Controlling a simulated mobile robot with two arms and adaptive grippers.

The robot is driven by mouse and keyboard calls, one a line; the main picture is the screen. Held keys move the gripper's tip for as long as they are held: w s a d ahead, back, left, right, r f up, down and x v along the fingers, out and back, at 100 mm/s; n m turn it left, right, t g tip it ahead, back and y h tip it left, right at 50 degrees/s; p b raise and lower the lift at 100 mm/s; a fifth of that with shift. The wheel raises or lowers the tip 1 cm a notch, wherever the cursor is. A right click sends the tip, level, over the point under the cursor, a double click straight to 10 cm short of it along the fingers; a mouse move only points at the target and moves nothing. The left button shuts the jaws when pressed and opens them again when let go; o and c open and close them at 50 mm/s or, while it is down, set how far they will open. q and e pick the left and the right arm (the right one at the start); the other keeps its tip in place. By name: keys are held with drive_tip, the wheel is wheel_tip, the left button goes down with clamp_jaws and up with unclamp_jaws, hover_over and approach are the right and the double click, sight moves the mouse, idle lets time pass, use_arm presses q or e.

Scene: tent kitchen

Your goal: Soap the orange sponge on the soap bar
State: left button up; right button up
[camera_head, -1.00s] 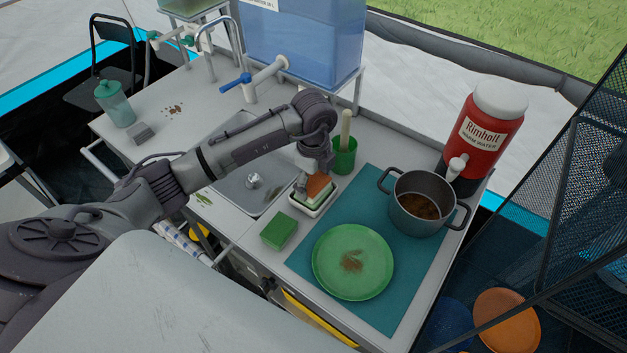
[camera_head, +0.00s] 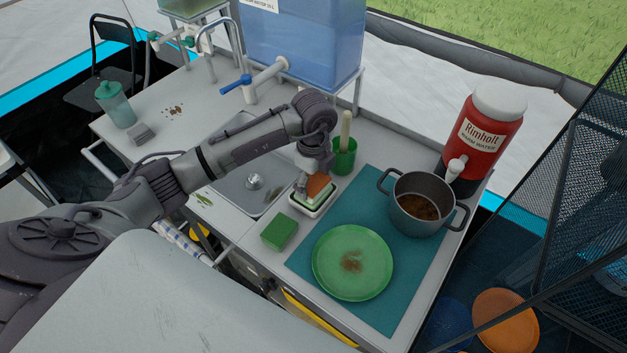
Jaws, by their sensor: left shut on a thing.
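The orange sponge (camera_head: 319,186) is in my left gripper (camera_head: 312,178), which is shut on it. The sponge is tilted and sits right over the pale green soap bar (camera_head: 314,196); they look in contact, though the gripper hides part of the join. The soap bar lies in a white dish (camera_head: 300,208) between the sink and the teal mat. My right gripper is not in view.
A green sponge block (camera_head: 279,232) lies just in front of the dish. A green cup with a brush (camera_head: 344,158) stands behind it. A soiled green plate (camera_head: 353,285) and a dark pot (camera_head: 422,206) are on the teal mat (camera_head: 408,275). The sink (camera_head: 232,187) is at left.

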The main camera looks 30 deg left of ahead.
sight(314, 182)
use_arm(q)
drive_tip(key=shift+r+p, duration=2.3)
drive_tip(key=shift+r, duration=1)
